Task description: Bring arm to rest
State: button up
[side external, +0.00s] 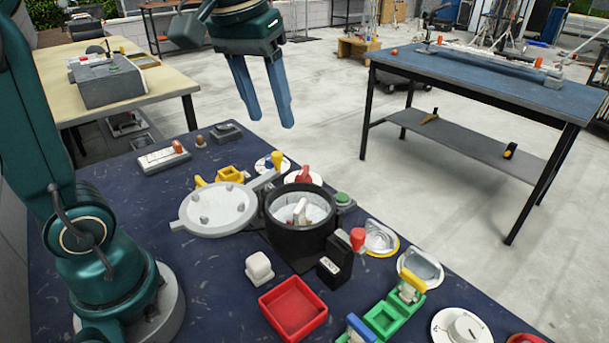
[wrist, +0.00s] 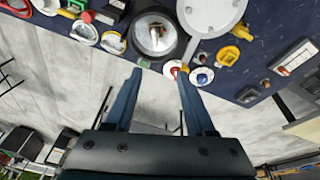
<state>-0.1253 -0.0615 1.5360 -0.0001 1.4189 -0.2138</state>
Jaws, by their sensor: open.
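My gripper (side external: 267,112) hangs in the air above and behind the far edge of the dark blue workbench (side external: 110,235) in the side view. Its two blue fingers point down, stand apart and hold nothing. In the wrist view my gripper (wrist: 158,75) also shows open, with bare concrete floor between and below the fingers. The tips reach near the edge of the bench in that view. No object touches the fingers.
On the bench are a black round pot (side external: 301,222), a grey lid (side external: 215,208), a red tray (side external: 293,307), a white cube (side external: 259,267) and green blocks (side external: 384,319). A second blue table (side external: 480,80) stands at right, a beige one (side external: 150,85) at left. Open floor lies between.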

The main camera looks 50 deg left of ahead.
jog(key=s+d+f+m+t, duration=0.2)
jog(key=s+d+f+m, duration=0.1)
jog(key=s+f, duration=0.5)
jog(key=shift+s+m+t, duration=0.4)
jog(key=shift+s, duration=0.45)
